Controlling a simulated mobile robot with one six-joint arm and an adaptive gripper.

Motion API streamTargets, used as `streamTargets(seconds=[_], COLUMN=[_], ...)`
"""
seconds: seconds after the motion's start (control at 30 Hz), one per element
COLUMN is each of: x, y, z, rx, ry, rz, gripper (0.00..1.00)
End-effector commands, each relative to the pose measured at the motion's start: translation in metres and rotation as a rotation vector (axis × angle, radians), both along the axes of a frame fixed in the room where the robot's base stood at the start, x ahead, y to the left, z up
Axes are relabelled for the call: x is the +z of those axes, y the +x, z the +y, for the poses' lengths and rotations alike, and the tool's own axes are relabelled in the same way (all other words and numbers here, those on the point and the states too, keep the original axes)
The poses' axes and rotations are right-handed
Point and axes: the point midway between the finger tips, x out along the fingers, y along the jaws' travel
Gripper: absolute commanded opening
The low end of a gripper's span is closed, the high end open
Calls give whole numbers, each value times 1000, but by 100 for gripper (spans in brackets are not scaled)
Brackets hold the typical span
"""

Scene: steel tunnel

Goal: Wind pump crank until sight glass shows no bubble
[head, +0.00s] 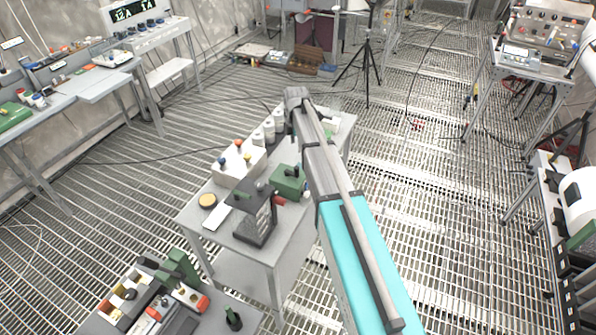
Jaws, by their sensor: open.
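A grey metal table (190,222) stands in the middle of the head view, partly behind my arm. I cannot tell which of these, if any, is the pump, and I make out no clear crank, sight glass or bubble. My arm reaches up across the right side of the table and ends near its far edge. My gripper does not show, and part of the tabletop is hidden behind the arm.
A white box with coloured knobs (239,160), several white cylinders and a yellow-topped round tin (207,200) share the table. A bench with devices (160,310) is at lower left. Workbenches line the left wall, and a tripod (367,70) stands behind. Grated floor (430,200) is open at right.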

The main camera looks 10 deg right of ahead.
Motion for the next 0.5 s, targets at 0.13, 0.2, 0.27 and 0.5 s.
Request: streamTargets(seconds=[0.13, 0.2, 0.27, 0.5], x=[-15, -21, -25, -44], y=[0, 0, 0, 0], z=[0, 0, 0, 0], rx=[0, 0, 0, 0], ry=[0, 0, 0, 0], rz=[0, 0, 0, 0], gripper=[65, 65, 65, 65])
